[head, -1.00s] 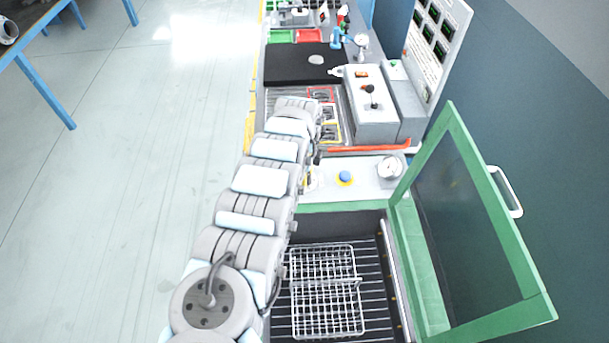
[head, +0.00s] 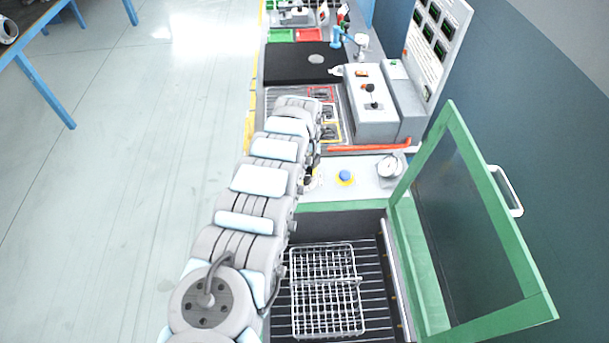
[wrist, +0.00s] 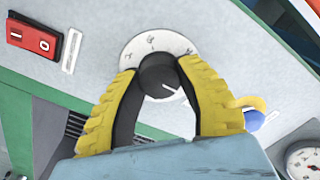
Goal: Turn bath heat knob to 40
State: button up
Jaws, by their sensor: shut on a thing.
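The bath heat knob (wrist: 160,75) is a black round knob with a white pointer mark, on a pale dial plate (wrist: 150,46) with markings around it, in the wrist view. The dial numbers are too blurred to read. The pointer mark points to the lower right in that view. My gripper (wrist: 158,80) has its yellow and black fingers on either side of the knob, shut on it. In the head view, my arm hides the knob and the gripper.
A red rocker switch (wrist: 35,37) is left of the dial. A blue button with a yellow collar (head: 345,177) and a round gauge (head: 389,167) sit on the same panel. The green-framed lid (head: 470,210) stands open beside a bath holding a wire basket (head: 326,290).

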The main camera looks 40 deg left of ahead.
aim_at(305, 175)
jog(key=shift+f, duration=0.1)
jog(key=o, duration=1.2)
jog(key=shift+o, duration=0.2)
notch_tip(305, 175, up, 12)
dwell(0.4)
